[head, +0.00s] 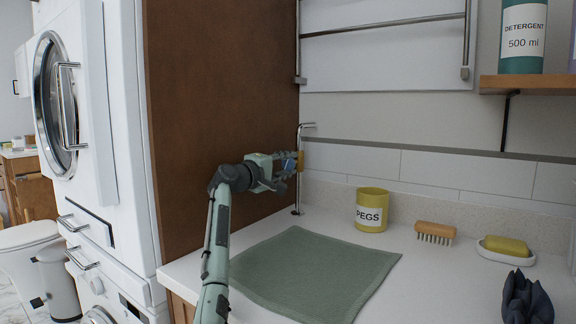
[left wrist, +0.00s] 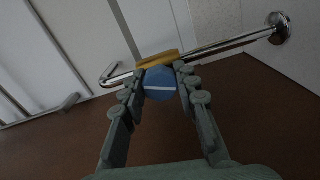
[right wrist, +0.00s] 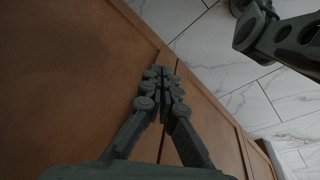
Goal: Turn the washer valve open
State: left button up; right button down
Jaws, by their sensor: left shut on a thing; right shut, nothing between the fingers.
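The washer valve has a blue knob (left wrist: 159,84) with a white line across its face, in front of a yellow-brass body (left wrist: 157,60) on a chrome pipe (left wrist: 225,46). In the head view the pipe (head: 299,172) stands upright by the brown panel, and a bit of the blue knob (head: 289,165) shows. My left gripper (head: 286,167) is shut on the knob, with a finger on each side of it in the left wrist view (left wrist: 160,82). My right gripper (right wrist: 163,82) is shut and empty, in front of brown cabinet doors.
A green cloth (head: 312,270) lies on the white counter. Behind it are a yellow pegs cup (head: 371,210), a brush (head: 435,232) and a yellow soap on a dish (head: 505,246). A brown panel (head: 222,110) stands left of the pipe, beside the white machines (head: 75,150).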

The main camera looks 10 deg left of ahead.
pick_arm(q)
jog(key=shift+n, duration=2.2)
jog(key=o, duration=1.2)
jog(key=v, duration=1.2)
jog(key=shift+a, duration=0.1)
jog(key=shift+s+f, duration=0.1)
jog(key=shift+f, duration=0.05)
